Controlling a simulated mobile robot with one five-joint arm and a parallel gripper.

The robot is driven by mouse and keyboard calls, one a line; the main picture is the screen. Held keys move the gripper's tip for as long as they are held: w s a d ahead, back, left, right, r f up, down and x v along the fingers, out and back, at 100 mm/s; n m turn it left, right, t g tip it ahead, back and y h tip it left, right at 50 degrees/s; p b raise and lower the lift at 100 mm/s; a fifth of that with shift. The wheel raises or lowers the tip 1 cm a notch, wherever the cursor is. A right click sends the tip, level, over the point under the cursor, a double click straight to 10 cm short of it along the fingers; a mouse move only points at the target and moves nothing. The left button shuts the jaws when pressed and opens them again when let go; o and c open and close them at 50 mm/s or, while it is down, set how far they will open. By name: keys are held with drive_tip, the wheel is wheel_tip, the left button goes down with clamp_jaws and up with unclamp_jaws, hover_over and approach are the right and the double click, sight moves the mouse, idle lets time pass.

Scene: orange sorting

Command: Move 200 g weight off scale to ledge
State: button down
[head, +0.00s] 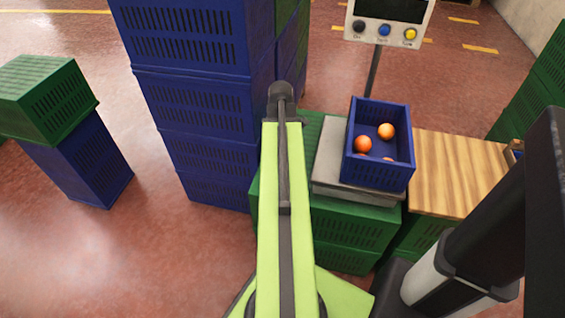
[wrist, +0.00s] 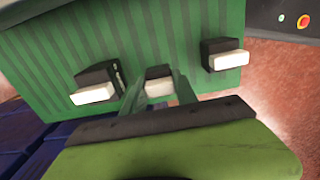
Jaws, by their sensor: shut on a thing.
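In the wrist view, my gripper (wrist: 160,92) has its two fingers on either side of a small black-and-white block (wrist: 158,73), and is shut on it. The block looks like one of the weights; no marking is readable, so I cannot tell if it is the 200 g one. It is over a ridged green surface (wrist: 165,35); whether it touches is unclear. In the head view, my arm hides the gripper and block. The scale's grey platform (head: 327,168) bears a blue crate (head: 378,173) with several oranges (head: 386,131). Its display (head: 390,12) stands behind.
Similar blocks sit left (wrist: 92,84) and right (wrist: 224,55) of my gripper in the wrist view. A tall stack of blue crates (head: 190,100) stands left of my arm. A wooden board (head: 455,170) lies right of the scale. Open floor (head: 70,250) shows at left.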

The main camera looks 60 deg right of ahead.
drive_tip(key=shift+f+b, duration=1.85)
drive_tip(key=shift+f, duration=0.15)
drive_tip(key=shift+r, duration=0.2)
drive_tip(key=shift+f, duration=0.1)
drive_tip(key=c, duration=1.4)
unclamp_jaws()
drive_tip(key=shift+f, duration=0.15)
drive_tip(key=o, duration=0.4)
drive_tip(key=shift+o, duration=0.2)
drive_tip(key=shift+r, duration=0.2)
wheel_tip(320, 180, up, 12)
drive_tip(key=p, duration=1.2)
drive_tip(key=shift+r+p, duration=0.15)
drive_tip(key=shift+p, duration=0.15)
